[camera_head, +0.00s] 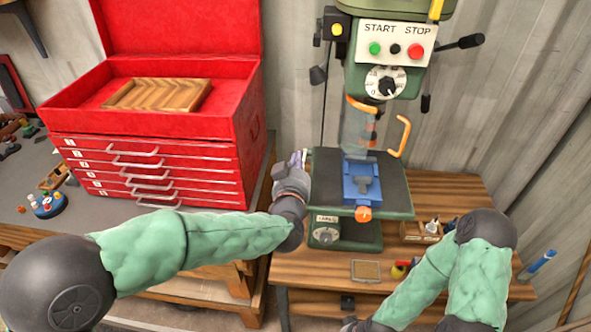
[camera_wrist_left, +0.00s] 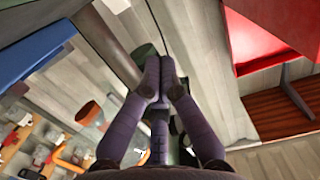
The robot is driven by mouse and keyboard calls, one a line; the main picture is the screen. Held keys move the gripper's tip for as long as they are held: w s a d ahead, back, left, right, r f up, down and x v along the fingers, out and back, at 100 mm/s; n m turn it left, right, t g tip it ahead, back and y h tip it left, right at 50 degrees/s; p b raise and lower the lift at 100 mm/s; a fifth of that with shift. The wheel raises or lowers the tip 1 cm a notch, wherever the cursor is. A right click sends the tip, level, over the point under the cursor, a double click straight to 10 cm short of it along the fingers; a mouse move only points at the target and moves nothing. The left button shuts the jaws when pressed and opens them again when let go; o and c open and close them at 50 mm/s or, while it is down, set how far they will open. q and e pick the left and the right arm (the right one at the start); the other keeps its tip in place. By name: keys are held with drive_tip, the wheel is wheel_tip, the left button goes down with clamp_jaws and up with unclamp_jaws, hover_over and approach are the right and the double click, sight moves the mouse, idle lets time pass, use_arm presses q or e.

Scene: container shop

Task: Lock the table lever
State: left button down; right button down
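The green drill press (camera_head: 400,75) stands on a wooden bench, with its dark table (camera_head: 395,190) at mid-height. My left gripper (camera_head: 300,157) is at the left edge of that table, close to the press column. In the left wrist view its two purple fingers (camera_wrist_left: 160,68) are brought together at the tips, with nothing clearly seen between them. A dark, rounded end (camera_wrist_left: 145,52) shows just beyond the fingertips by the grey column (camera_wrist_left: 115,50); I cannot tell if it is the table lever or if the fingers touch it.
A red tool chest (camera_head: 150,160) with an open lid stands left of my left gripper. A blue vise (camera_head: 361,180) sits on the press table. A wooden organiser (camera_head: 418,232) and small items lie on the bench at right. A corrugated wall is behind.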

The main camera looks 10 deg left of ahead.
use_arm(q)
drive_tip(key=w, duration=0.5)
drive_tip(key=shift+f, duration=0.35)
drive_tip(key=f, duration=0.1)
drive_tip(key=s+f+b, duration=0.1)
drive_tip(key=shift+f, duration=0.35)
drive_tip(key=shift+s+f, duration=0.15)
drive_tip(key=shift+f, duration=0.25)
